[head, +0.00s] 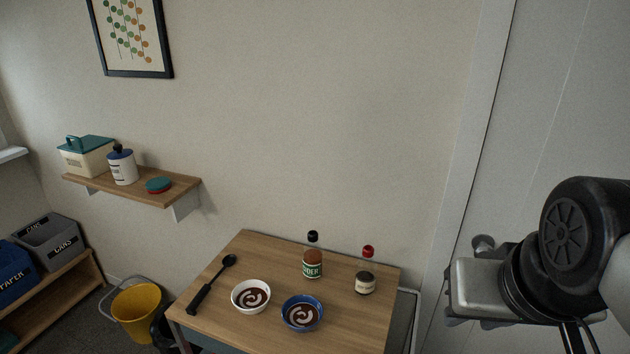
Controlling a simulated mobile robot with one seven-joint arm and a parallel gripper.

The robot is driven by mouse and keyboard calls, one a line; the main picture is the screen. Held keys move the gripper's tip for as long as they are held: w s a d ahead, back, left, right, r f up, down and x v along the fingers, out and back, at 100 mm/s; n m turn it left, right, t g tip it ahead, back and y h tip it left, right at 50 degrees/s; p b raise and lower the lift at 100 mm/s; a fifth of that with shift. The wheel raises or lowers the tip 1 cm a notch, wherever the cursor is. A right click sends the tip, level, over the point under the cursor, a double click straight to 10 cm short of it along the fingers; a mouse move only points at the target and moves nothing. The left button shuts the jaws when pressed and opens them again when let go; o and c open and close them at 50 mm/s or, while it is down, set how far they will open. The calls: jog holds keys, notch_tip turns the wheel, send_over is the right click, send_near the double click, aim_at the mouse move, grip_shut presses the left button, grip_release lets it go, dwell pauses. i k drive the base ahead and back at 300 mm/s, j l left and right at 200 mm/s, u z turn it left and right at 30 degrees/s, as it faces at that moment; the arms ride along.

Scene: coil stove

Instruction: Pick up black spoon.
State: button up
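The black spoon (211,285) lies on the left part of the wooden table (262,249). Its round bowl end points to the back right and its thick handle end to the front left. Nothing covers it. My arm is at the right edge of the head view, well apart from the spoon and the table. The fingers of my gripper cannot be made out there.
Right of the spoon stand a white bowl (251,309) and a blue bowl (302,327), both with brown swirled contents. Behind them are a black-capped bottle (313,262) and a red-capped bottle (366,283). A wall shelf (180,190) hangs at left; a yellow bucket (137,308) stands below.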

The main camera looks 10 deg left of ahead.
aim_at(230, 261)
jog(key=k+j+z, duration=0.1)
jog(key=k+j, duration=0.15)
jog(key=j, duration=0.15)
jog(key=k+j+z, duration=0.1)
jog(key=k+j, duration=0.15)
jog(key=j, duration=0.15)
jog(key=j+z, duration=0.15)
jog(key=j, duration=0.45)
jog(key=k+j+z, duration=0.1)
jog(key=j, duration=0.45)
jog(key=j+z, duration=0.15)
jog(key=j, duration=0.45)
jog(key=k+j+z, duration=0.1)
jog(key=j, duration=0.45)
jog(key=i+j+z, duration=0.15)
jog(key=j, duration=0.5)
jog(key=j+z, duration=0.1)
jog(key=j, duration=0.55)
